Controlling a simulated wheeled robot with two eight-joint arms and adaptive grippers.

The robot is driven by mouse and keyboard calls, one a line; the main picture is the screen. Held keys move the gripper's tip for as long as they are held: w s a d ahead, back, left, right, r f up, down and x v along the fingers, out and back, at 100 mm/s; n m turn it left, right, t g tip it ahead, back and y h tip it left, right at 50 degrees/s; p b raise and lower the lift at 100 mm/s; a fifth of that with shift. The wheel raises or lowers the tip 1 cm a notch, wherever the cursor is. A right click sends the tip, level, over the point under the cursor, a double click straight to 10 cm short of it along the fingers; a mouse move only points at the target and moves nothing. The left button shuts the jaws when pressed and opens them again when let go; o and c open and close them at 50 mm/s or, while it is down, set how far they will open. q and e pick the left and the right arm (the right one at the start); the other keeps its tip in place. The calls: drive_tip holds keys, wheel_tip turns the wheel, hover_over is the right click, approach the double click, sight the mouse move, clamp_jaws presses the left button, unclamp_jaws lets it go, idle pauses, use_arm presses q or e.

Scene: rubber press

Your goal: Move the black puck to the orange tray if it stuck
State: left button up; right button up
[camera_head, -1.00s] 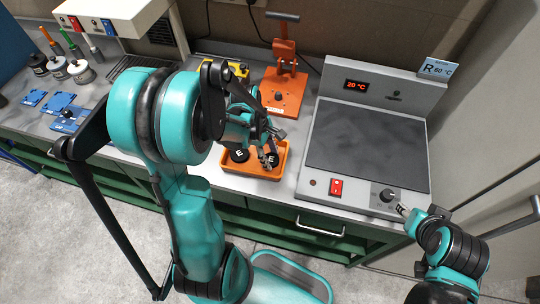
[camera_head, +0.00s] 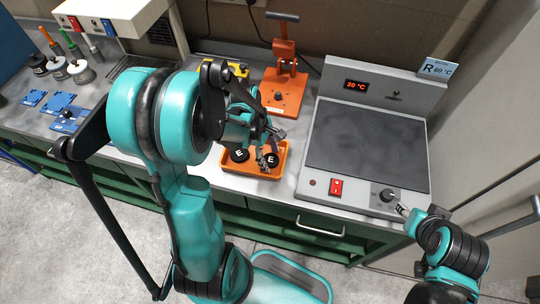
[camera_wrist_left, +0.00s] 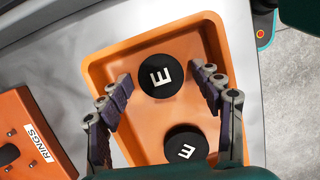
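Two black pucks marked with a white E lie in the orange tray (camera_head: 228,167). In the head view, one puck (camera_head: 271,160) is at the tray's right end and the other (camera_head: 239,156) is to its left. My left gripper (camera_head: 269,148) is over the right puck. In the left wrist view, my left gripper (camera_wrist_left: 163,74) is open, with a finger on either side of that puck (camera_wrist_left: 160,76) and gaps between. The other puck (camera_wrist_left: 186,143) is partly hidden by my gripper's body. My right gripper (camera_head: 401,209) is at the hot plate's knob; its opening is unclear.
A hot plate (camera_head: 365,140) reading 20 °C, with a bare dark top and a red switch (camera_head: 336,187), stands right of the tray. An orange hand press (camera_head: 284,92) stands behind the tray. Blue plates (camera_head: 58,103) and several weights (camera_head: 79,71) are at far left.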

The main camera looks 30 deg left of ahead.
use_arm(q)
drive_tip(key=p+v, duration=0.3)
drive_tip(key=v, duration=0.8)
drive_tip(key=s+d+r+m+t+y, duration=0.1)
drive_tip(key=s+d+r+m+t, duration=0.1)
drive_tip(key=m, duration=0.7)
drive_tip(key=s+d+r+m+t+y, duration=0.2)
drive_tip(key=d+r+m+t, duration=0.3)
drive_tip(key=m, duration=0.5)
drive_tip(key=shift+s+d+r+m, duration=0.3)
drive_tip(key=shift+s+d, duration=0.4)
drive_tip(key=shift+d, duration=0.35)
wheel_tip(320, 180, down, 8)
drive_tip(key=b, duration=0.7)
drive_tip(key=shift+r+b, duration=0.1)
drive_tip(key=shift+b, duration=0.2)
